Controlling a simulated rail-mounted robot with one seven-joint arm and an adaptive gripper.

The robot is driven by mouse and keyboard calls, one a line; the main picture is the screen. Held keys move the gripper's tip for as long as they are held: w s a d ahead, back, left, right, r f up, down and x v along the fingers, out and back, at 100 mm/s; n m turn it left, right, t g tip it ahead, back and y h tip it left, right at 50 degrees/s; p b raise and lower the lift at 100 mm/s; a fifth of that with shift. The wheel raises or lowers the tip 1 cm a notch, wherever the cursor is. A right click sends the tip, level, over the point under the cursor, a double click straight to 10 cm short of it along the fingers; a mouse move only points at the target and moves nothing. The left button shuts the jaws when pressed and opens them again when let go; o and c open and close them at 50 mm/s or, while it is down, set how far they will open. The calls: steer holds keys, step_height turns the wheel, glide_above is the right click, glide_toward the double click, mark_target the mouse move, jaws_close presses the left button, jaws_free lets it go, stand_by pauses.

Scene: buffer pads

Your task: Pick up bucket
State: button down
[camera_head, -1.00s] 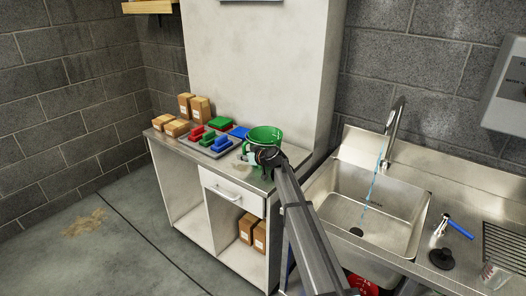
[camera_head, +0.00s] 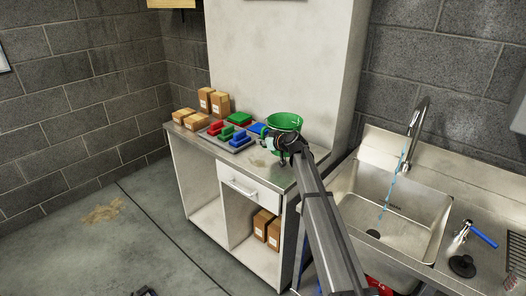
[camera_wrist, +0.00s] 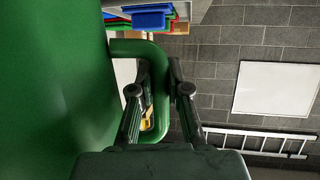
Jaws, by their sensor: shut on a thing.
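The green bucket (camera_head: 284,121) is upright at the right end of the cabinet's countertop. In the wrist view its green wall (camera_wrist: 55,90) fills the left side, with its looped handle (camera_wrist: 128,47) to the right. My gripper (camera_head: 290,150) is in front of the bucket, and in the wrist view its fingers (camera_wrist: 160,82) are on either side of the handle's outer bar, shut on it. The bucket's lower part is partly hidden by my gripper, so I cannot tell clearly whether its base touches the countertop.
The countertop (camera_head: 262,166) also holds a grey tray with red, green and blue pads (camera_head: 238,138) and several cardboard boxes (camera_head: 212,101). A steel sink (camera_head: 400,218) with running water is at the right. The floor at left is mostly open.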

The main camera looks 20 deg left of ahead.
step_height(320, 180, up, 15)
steer(key=shift+b, duration=1.25)
